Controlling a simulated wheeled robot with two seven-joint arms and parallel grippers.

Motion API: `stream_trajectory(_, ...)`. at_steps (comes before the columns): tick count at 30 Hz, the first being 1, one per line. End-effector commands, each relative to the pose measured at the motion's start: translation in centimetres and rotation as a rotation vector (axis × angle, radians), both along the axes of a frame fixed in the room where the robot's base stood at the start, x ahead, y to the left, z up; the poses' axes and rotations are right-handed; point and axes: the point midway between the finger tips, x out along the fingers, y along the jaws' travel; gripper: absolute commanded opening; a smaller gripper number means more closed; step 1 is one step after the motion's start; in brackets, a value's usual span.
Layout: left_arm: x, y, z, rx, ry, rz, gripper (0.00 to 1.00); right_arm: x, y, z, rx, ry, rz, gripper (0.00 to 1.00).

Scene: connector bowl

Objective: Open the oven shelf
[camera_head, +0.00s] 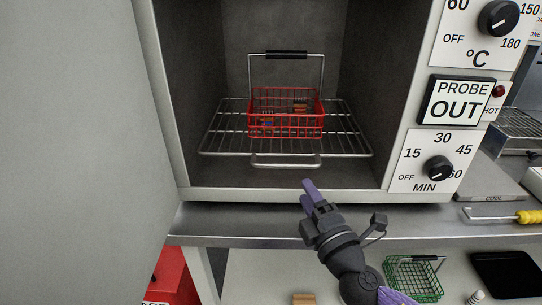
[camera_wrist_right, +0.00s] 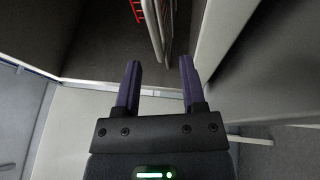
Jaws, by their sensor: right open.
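The oven shelf (camera_head: 215,135) is a wire rack inside the open oven, with a looped handle (camera_head: 286,165) at its front edge. A red wire basket (camera_head: 286,125) with a raised black-gripped handle stands on it and holds small items. My right gripper (camera_head: 309,187) is open and empty in front of the oven's lower edge, below and slightly right of the shelf handle. In the right wrist view, my open fingers (camera_wrist_right: 160,70) point toward the shelf's metal bars (camera_wrist_right: 155,28), which lie beyond the fingertips. My left gripper is not in view.
The oven door (camera_head: 80,130) stands open at left. A control panel with knobs (camera_head: 438,168) is at right. Below the counter (camera_head: 240,222) are a green basket (camera_head: 415,278), a black tray (camera_head: 505,274) and a red box (camera_head: 172,278). A yellow-handled tool (camera_head: 527,216) lies at right.

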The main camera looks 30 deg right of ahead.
Motion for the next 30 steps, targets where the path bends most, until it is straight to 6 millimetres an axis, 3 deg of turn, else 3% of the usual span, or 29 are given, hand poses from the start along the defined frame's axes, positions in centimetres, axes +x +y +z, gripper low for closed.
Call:
stream_trajectory(15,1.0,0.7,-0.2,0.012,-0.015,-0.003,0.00,8.7,-1.2,1.9,-0.006,-0.009,0.002,0.53)
stream_trajectory(27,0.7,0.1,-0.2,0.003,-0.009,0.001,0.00,9.5,-1.4,2.0,-0.004,-0.006,0.002,0.53)
stream_trajectory(30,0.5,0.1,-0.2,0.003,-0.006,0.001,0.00,9.5,-1.4,2.0,-0.004,-0.006,0.002,0.31)
